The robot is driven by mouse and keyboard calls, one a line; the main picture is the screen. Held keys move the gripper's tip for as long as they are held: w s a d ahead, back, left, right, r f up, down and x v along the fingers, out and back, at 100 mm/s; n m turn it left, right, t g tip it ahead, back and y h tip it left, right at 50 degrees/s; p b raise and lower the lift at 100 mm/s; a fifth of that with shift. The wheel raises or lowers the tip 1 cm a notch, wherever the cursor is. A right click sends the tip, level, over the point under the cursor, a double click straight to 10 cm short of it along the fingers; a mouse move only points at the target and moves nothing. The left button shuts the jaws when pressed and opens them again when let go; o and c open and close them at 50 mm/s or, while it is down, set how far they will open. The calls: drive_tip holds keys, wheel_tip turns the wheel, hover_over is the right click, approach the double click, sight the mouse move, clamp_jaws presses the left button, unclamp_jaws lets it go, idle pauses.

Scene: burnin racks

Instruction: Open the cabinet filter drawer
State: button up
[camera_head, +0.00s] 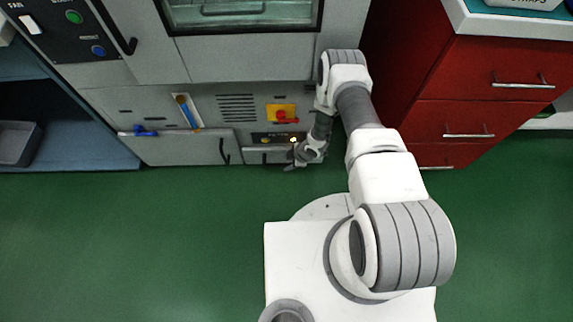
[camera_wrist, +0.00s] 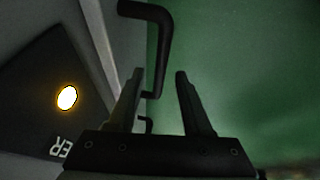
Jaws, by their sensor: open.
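The filter drawer (camera_head: 257,156) is a low grey front at the bottom right of the cabinet, and it looks closed. A dark label panel with a lit yellow lamp (camera_wrist: 67,97) is above it; the letters "ER" show in the wrist view. The drawer's black bar handle (camera_wrist: 159,50) runs down between the lines of my fingers in the wrist view, closer to the left finger. My gripper (camera_head: 290,165) is at the right part of the drawer front. Its jaws (camera_wrist: 159,72) are open and hold nothing. I cannot tell how deep the handle sits between them.
A red-and-yellow switch (camera_head: 281,114) is above the drawer, close to my forearm. A wider grey door (camera_head: 180,150) with a black handle is to the left. A red drawer unit (camera_head: 460,90) stands right of my arm. The green floor (camera_head: 130,240) in front is clear.

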drive_tip(key=shift+w+a+f, duration=0.15)
drive_tip(key=shift+a+f, duration=0.15)
drive_tip(key=shift+f, duration=0.35)
clamp_jaws()
idle(1.0)
